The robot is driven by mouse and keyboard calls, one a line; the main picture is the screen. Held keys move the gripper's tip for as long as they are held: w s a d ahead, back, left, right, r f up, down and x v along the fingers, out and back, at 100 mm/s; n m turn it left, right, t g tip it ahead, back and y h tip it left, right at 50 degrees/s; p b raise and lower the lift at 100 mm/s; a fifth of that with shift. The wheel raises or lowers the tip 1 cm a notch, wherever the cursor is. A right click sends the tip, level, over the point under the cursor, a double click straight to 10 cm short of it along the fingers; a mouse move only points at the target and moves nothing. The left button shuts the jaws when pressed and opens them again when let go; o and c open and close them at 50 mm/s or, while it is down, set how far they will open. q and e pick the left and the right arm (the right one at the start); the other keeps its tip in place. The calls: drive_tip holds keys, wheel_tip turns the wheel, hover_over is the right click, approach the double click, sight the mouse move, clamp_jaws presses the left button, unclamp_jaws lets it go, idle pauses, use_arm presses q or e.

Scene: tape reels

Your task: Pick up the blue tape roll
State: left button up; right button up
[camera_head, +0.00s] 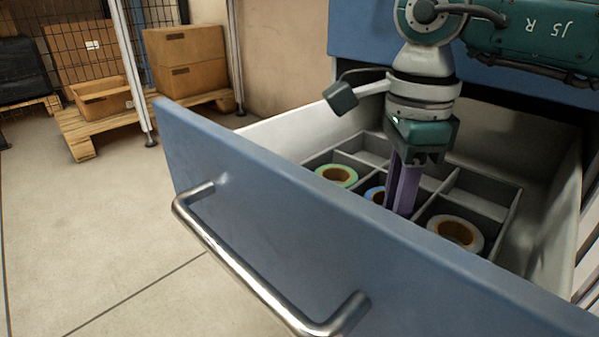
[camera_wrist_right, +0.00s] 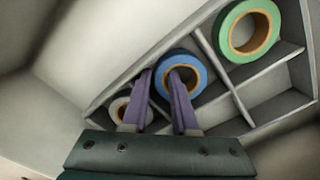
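The blue tape roll (camera_head: 369,193) lies in a compartment of the grey divider tray in the open drawer, partly hidden behind my gripper in the head view. It shows more fully in the right wrist view (camera_wrist_right: 183,55), with its brown core. My right gripper (camera_head: 400,208) points down into the tray with its purple fingers. In the right wrist view the fingers (camera_wrist_right: 162,76) are apart, one tip over the roll's core hole and the other just outside its left edge. Blue shows between them; contact cannot be told. My left gripper is not in view.
A green tape roll (camera_head: 337,175) and a white tape roll (camera_head: 455,232) lie in other compartments of the tray (camera_head: 483,187). The blue drawer front (camera_head: 330,235) with its metal handle (camera_head: 258,282) stands before the tray. Cardboard boxes (camera_head: 185,58) sit on pallets behind at left.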

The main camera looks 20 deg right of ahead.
drive_tip(key=shift+r, duration=0.1)
clamp_jaws()
idle(0.4)
